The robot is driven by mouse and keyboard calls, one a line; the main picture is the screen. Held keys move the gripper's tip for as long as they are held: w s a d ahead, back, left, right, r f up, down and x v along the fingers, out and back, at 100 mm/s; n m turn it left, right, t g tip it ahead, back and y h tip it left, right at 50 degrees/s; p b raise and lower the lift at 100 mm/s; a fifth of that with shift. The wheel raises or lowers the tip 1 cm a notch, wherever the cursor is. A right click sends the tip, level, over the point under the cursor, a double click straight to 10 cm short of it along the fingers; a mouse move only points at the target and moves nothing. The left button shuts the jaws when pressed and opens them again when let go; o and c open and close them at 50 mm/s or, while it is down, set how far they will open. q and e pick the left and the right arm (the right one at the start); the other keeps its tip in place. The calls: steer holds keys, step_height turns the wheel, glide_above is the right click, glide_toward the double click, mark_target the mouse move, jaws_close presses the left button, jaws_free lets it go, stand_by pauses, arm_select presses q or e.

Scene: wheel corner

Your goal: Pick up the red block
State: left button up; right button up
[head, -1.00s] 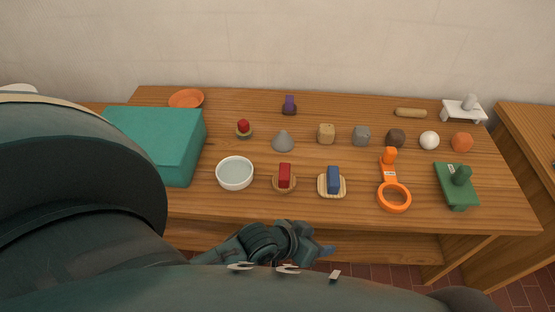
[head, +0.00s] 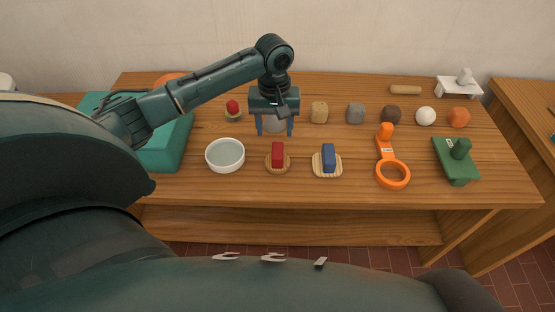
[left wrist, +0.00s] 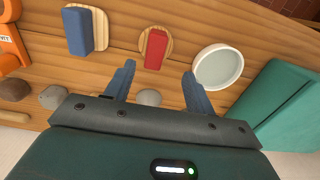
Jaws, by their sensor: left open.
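The red block (head: 278,154) stands on a small round wooden coaster (head: 287,168) near the front middle of the table. It also shows in the left wrist view (left wrist: 156,49), beyond the fingertips. My left gripper (head: 274,132) is open and empty, above and behind the red block, over the grey cone (head: 274,124), which it partly hides. In the left wrist view its two blue fingers (left wrist: 158,68) are spread apart, and the block lies roughly in line with the gap between them. My right gripper does not show.
A white bowl (head: 225,155) stands left of the red block, and a blue block (head: 328,157) on a wooden tray stands to its right. A teal box (head: 168,148) is at the left. An orange ring tool (head: 393,174) and a green stand (head: 456,160) are at the right.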

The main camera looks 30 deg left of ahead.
mark_target(277, 150)
arm_select(q)
step_height(277, 150, down, 5)
steer(key=shift+r, duration=0.1)
steer(key=shift+w+d+f+b, duration=0.1)
steer(key=shift+w+f+b, duration=0.05)
steer(key=shift+f, duration=0.7)
steer(key=shift+w+d+f+b, duration=0.1)
steer(key=shift+f+b, duration=0.1)
steer(key=shift+f, duration=0.7)
steer(key=shift+w+f+b, duration=0.15)
steer(key=shift+f, duration=0.7)
steer(key=shift+c, duration=0.5)
steer(key=c, duration=1)
steer(key=shift+c, duration=0.4)
steer(key=shift+r, duration=0.1)
step_height(277, 150, up, 10)
steer(key=shift+f+p, duration=0.1)
steer(key=shift+p, duration=0.45)
